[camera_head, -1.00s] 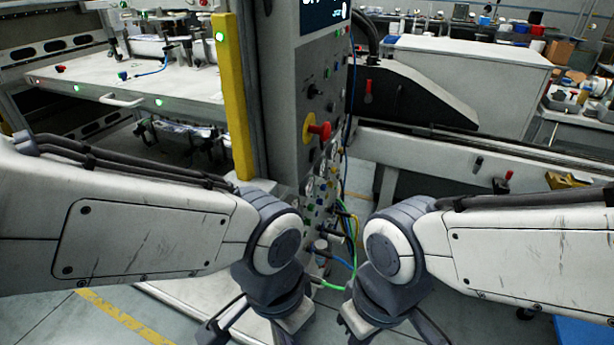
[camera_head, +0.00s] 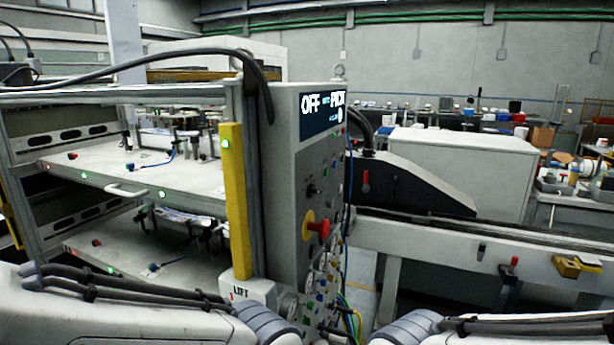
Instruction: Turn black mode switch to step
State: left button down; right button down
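A grey control panel (camera_head: 285,160) stands upright in the middle of the view, its control face seen at a slant. Its screen (camera_head: 322,112) at the top shows "OFF" and what looks like "PICK". A small black knob (camera_head: 313,190) sits on the face below the screen, above a red emergency knob (camera_head: 319,228) on a yellow disc. I cannot tell for sure that this knob is the mode switch, and its setting is too small to read. Both my arms cross the bottom edge; both grippers are below the picture.
A rack with shelves (camera_head: 130,188) and a yellow post (camera_head: 236,200) stand left of the panel. Coloured cables (camera_head: 350,318) hang at its lower right. A grey machine bed (camera_head: 450,240) with a red-handled lever (camera_head: 366,182) runs to the right.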

aim_at(312, 191)
jog(key=k, duration=1.2)
jog(key=z, duration=0.9)
jog(key=i, duration=1.55)
jog(key=u, duration=0.95)
